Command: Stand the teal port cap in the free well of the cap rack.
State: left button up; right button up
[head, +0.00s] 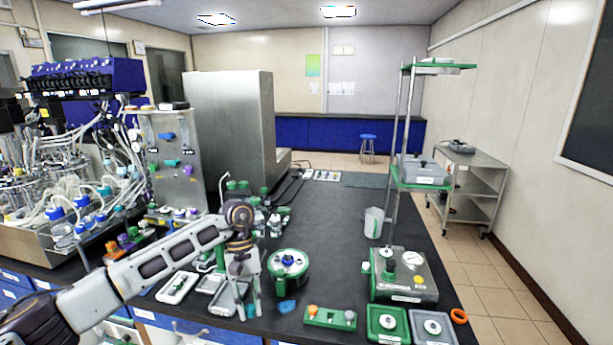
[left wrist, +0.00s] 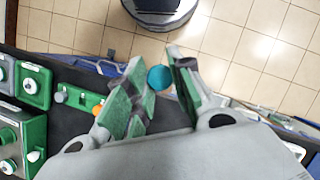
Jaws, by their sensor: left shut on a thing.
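The teal port cap (left wrist: 160,78) is between the fingertips of my left gripper (left wrist: 158,75) in the left wrist view. In the head view my left gripper (head: 246,312) points down near the bench's front edge, with a bit of teal (head: 251,311) at its tips. It is shut on the cap. The green cap rack (head: 315,321) lies to the right of the gripper, apart from it. It holds an orange cap (head: 313,310) at its left end and a grey cap (head: 349,315) at its right end; its middle well looks free. The rack (left wrist: 73,95) also shows in the left wrist view.
A blue piece (head: 287,306) lies between gripper and rack. A round green-rimmed vessel (head: 289,265) stands behind it. Green trays (head: 388,325) and a grey-green device (head: 405,278) are right of the rack. White and grey trays (head: 177,288) lie left. The bench's middle (head: 335,220) is clear.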

pick_arm(q)
jog(key=shift+a+f+m, duration=0.25)
jog(key=shift+f+m, duration=0.1)
jog(key=shift+m, duration=0.15)
jog(key=s+a+f+m, duration=0.1)
jog(key=s+a+f, duration=0.1)
jog(key=f, duration=0.4)
jog(key=s+a+f+m+y, duration=0.1)
jog(key=s+a+f+m, duration=0.1)
jog(key=a+f, duration=0.3)
jog(key=shift+s+f+y, duration=0.3)
jog(key=shift+s+f, duration=0.35)
jog(key=shift+f, duration=0.35)
pick_arm(e)
jog(key=shift+d, duration=0.15)
